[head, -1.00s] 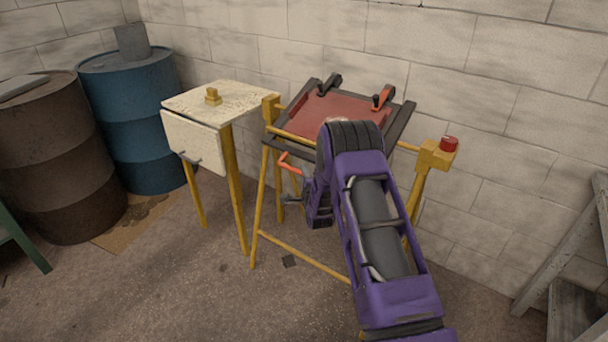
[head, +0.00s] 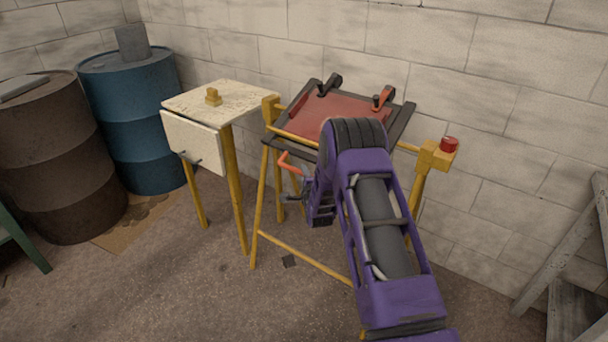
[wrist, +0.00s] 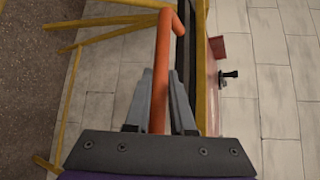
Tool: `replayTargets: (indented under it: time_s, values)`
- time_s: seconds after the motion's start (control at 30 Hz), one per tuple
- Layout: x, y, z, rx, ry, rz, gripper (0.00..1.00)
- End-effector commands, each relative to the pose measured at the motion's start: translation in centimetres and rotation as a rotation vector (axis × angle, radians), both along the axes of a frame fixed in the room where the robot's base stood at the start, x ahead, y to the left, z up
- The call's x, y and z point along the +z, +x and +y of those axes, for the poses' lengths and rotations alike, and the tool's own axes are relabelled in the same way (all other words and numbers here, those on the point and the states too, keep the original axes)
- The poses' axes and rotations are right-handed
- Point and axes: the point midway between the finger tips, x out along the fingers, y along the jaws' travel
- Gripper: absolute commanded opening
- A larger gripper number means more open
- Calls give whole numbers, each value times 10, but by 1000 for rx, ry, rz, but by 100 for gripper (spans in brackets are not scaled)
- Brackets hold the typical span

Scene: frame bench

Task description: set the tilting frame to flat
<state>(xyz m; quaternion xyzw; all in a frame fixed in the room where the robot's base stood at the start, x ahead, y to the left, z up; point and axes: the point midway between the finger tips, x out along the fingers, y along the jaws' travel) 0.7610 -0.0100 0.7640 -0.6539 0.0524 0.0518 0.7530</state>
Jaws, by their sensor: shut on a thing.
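The tilting frame (head: 405,122) has a dark border around a red panel (head: 325,112) and sits in a yellow stand. It looks sloped, its far edge higher than its near edge; my arm hides its lower right part. In the wrist view the handle (wrist: 162,60) runs between my two grey fingers. My gripper (wrist: 161,85) is shut on this handle. In the head view my purple wrist hides part of the gripper.
A black clamp (head: 329,84) and an orange clamp (head: 383,98) sit on the frame's far edge. A red button (head: 449,144) tops the stand's right post. A cream side table (head: 215,97) stands close on the left, with barrels (head: 140,120) beyond. The block wall is close behind.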

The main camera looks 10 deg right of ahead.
Motion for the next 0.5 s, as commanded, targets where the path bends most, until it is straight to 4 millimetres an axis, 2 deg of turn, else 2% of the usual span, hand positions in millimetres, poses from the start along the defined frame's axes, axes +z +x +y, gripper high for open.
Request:
replayTargets:
  time_s: [0.03, 0.2, 0.37, 0.5]
  values:
    - [16, 0, 0, -3, 22, 13, 0]
    - [56, -5, 4, -4, 130, 118, 0]
    - [84, -7, 6, -2, 210, 198, 0]
    - [98, -7, 7, 1, 212, 206, 0]
